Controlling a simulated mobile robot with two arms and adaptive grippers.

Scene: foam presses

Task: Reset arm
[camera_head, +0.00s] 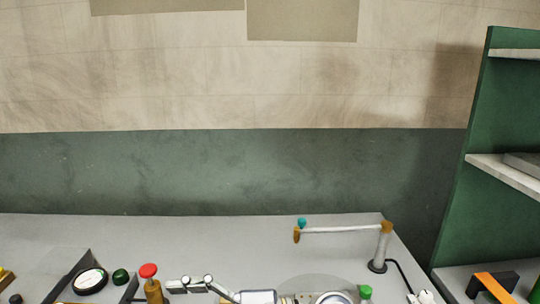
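A pale horizontal arm (342,230) stands over the back right of the grey worktop. It joins an upright post (382,246) at an orange-brown joint on its right. Its free left end carries an orange-brown tip (297,236) with a teal knob (302,223) on top. The post stands on a dark round base, with a black cable beside it. I cannot tell whether this is the arm that the task names. Neither of my grippers can be made out in the head view.
A red-topped post (150,271), a dark panel with a round gauge (90,281) and a jointed metal linkage (195,285) line the lower edge, partly cut off. An orange-and-black object (492,286) is at lower right. Green shelving (478,130) stands right. The worktop's back is mostly clear.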

